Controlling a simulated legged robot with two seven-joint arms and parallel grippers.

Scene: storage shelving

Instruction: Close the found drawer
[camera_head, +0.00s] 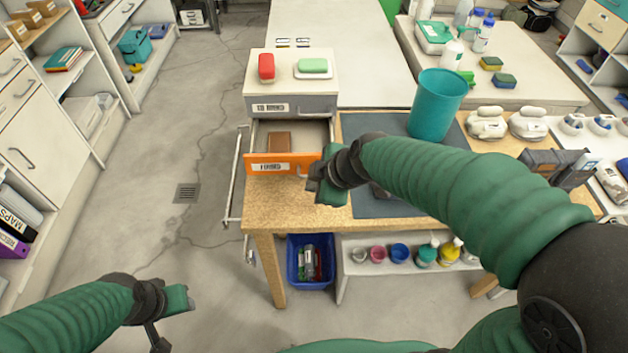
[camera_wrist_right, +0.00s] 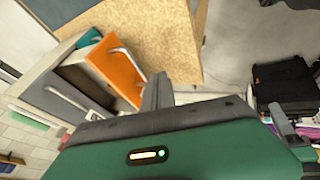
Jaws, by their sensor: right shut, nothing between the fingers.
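The open drawer has an orange front (camera_head: 270,164) with a white label and a handle. It is pulled out of the small grey cabinet (camera_head: 290,103) and holds a brown block (camera_head: 279,140). My right gripper (camera_head: 316,186) is at the right end of the orange front, shut and empty. In the right wrist view, its closed fingers (camera_wrist_right: 157,92) are beside the orange front (camera_wrist_right: 117,68) and its pale handle; I cannot tell whether they touch. My left gripper (camera_head: 172,310) is low at the left, away from the cabinet, and its fingers are not clear.
The cabinet stands on a wooden workbench (camera_head: 262,212) with a dark mat (camera_head: 375,203). A red item (camera_head: 266,66) and a green-topped item (camera_head: 313,67) lie on the cabinet. A teal bin (camera_head: 437,104) stands behind my right arm.

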